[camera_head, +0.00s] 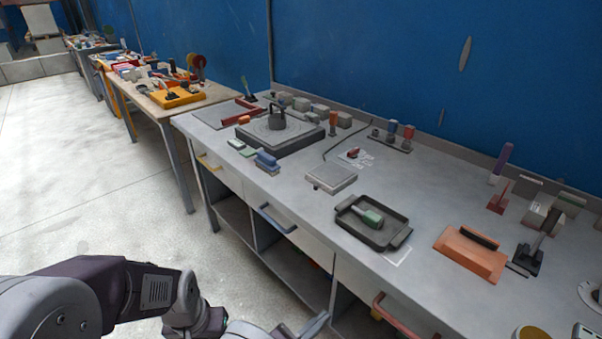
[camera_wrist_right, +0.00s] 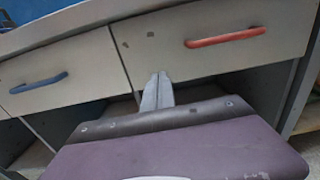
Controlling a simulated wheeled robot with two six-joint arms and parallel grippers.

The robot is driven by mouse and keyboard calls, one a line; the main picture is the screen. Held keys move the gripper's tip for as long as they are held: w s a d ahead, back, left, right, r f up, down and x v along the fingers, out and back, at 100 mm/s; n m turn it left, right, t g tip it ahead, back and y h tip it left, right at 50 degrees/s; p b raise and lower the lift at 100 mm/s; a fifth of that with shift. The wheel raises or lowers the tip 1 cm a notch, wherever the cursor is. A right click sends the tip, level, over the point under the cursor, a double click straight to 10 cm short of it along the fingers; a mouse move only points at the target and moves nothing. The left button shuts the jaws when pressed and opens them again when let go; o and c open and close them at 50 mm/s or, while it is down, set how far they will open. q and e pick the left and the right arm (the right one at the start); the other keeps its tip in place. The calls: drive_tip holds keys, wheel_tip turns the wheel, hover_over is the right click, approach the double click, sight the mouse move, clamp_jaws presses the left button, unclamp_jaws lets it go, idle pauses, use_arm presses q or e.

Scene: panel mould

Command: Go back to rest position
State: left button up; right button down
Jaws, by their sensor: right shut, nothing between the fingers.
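My right gripper (camera_head: 318,322) shows at the bottom edge of the head view, low in front of the workbench (camera_head: 400,259), with part of it cut off. In the right wrist view its fingers (camera_wrist_right: 158,80) are together and empty. They point at the bench's drawer fronts, between a blue handle (camera_wrist_right: 38,84) and a red handle (camera_wrist_right: 225,37). I cannot tell how close they are to the drawer fronts. My left gripper is not in view.
Another cluttered table (camera_head: 160,110) stands beyond. The floor (camera_head: 80,200) at left is clear.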

drive_tip(key=s+d+r+m+g+y, duration=0.3)
drive_tip(key=s+d+m+g+y, duration=0.55)
drive_tip(key=m+g, duration=0.7)
wheel_tip(320, 180, up, 19)
drive_tip(key=w+d+m+t+y+p, duration=0.1)
drive_tip(key=m+t+y+p, duration=0.4)
drive_tip(key=m+p, duration=0.5)
drive_tip(key=d+p, duration=0.1)
drive_tip(key=p, duration=0.3)
drive_tip(key=shift+w+f+m, duration=0.15)
drive_tip(key=shift+w+m, duration=0.15)
drive_tip(key=shift+m, duration=0.05)
drive_tip(key=shift+y, duration=0.25)
